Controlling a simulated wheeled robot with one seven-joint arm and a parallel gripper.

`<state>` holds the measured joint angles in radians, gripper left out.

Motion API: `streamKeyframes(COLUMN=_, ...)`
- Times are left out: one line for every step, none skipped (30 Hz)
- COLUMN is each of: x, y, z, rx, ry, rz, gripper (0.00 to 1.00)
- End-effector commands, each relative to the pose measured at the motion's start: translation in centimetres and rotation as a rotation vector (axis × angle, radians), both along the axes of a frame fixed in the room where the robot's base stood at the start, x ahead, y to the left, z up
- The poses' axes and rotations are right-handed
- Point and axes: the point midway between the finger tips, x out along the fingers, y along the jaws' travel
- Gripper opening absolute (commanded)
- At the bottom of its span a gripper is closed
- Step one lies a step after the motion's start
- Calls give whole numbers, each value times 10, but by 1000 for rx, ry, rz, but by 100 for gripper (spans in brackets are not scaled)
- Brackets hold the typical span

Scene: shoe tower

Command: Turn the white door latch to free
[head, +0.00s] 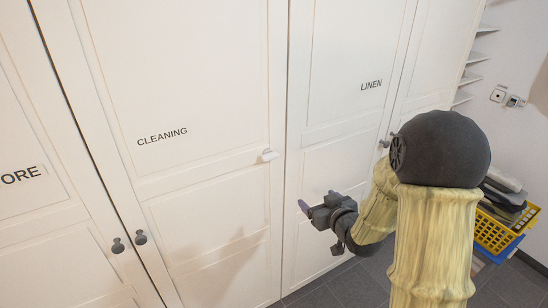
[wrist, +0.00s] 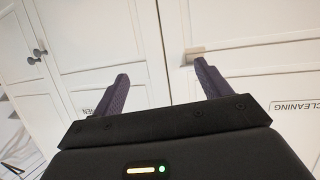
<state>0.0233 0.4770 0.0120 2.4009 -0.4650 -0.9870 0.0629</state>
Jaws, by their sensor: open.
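The white door latch (head: 268,155) is a small pale piece at the right edge of the door marked CLEANING, beside the seam with the LINEN door. My gripper (head: 308,205) is below and to the right of it in the head view, in front of the LINEN door. In the wrist view the latch (wrist: 194,52) shows just beyond the right fingertip. My gripper (wrist: 161,70) is open there, with nothing between its fingers. I cannot tell whether the right finger touches the latch. The latch's exact turn is too small to read.
The CLEANING door (head: 205,80) and the LINEN door (head: 350,50) look shut. Dark round knobs (head: 140,237) stick out at the lower left. A yellow basket (head: 493,234) stands at the right by the wall. Grey tiled floor (head: 340,288) shows below the doors.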

Motion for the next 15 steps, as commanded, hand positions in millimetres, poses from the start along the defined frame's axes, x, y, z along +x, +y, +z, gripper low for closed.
streamKeyframes(x=5, y=8, z=3, rx=34, ry=-49, rz=35, gripper=76)
streamKeyframes(x=7, y=13, z=6, rx=57, ry=-82, rz=58, gripper=76)
streamKeyframes(x=9, y=19, z=10, rx=88, ry=-123, rz=85, gripper=76)
streamKeyframes(x=10, y=24, z=13, rx=109, ry=-152, rz=105, gripper=76)
streamKeyframes(x=10, y=27, z=15, rx=130, ry=-177, rz=122, gripper=76)
streamKeyframes(x=11, y=31, z=18, rx=154, ry=-207, rz=142, gripper=76)
streamKeyframes(x=11, y=33, z=20, rx=170, ry=-225, rz=154, gripper=76)
streamKeyframes(x=10, y=35, z=22, rx=184, ry=-241, rz=165, gripper=76)
streamKeyframes(x=10, y=37, z=24, rx=197, ry=-256, rz=175, gripper=76)
streamKeyframes(x=10, y=38, z=25, rx=205, ry=-265, rz=180, gripper=76)
streamKeyframes(x=10, y=39, z=26, rx=210, ry=-271, rz=184, gripper=76)
streamKeyframes(x=9, y=39, z=27, rx=214, ry=-275, rz=186, gripper=76)
streamKeyframes(x=9, y=39, z=27, rx=215, ry=-276, rz=187, gripper=76)
streamKeyframes(x=9, y=39, z=27, rx=215, ry=-276, rz=187, gripper=76)
streamKeyframes(x=9, y=39, z=27, rx=214, ry=-277, rz=187, gripper=76)
